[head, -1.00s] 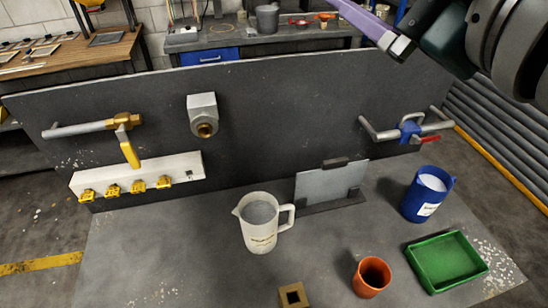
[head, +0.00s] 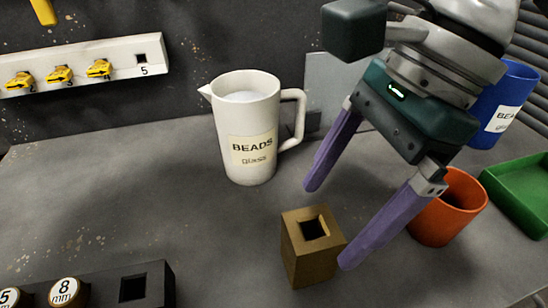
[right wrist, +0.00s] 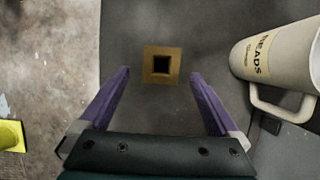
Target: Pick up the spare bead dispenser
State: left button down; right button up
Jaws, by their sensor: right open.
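My right gripper (head: 328,227) is open, its two purple fingers pointing down. One fingertip shows behind and one to the right of a brass-coloured block (head: 305,262) with a square hole in its top. In the right wrist view the block (right wrist: 150,78) lies centred ahead, between the spread fingertips (right wrist: 161,72), and no finger visibly grips it. The block stands upright on the grey bench. No label reads "dispenser", so I cannot tell for sure that this is the spare bead dispenser. My left gripper is not in view.
A white jug (head: 232,115) labelled "BEADS Glass" stands behind the block. An orange cup (head: 432,222), a green tray (head: 500,190) and a blue labelled container (head: 520,88) stand to the right. A dark rack (head: 105,290) is front left. The bench left of the jug is clear.

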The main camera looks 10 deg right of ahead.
aim_at(298, 249)
jog(key=x, duration=0.7)
jog(key=shift+a+f, duration=0.3)
jog(key=shift+a, duration=0.05)
grip_shut()
dwell(0.5)
jog(key=shift+w, duration=0.1)
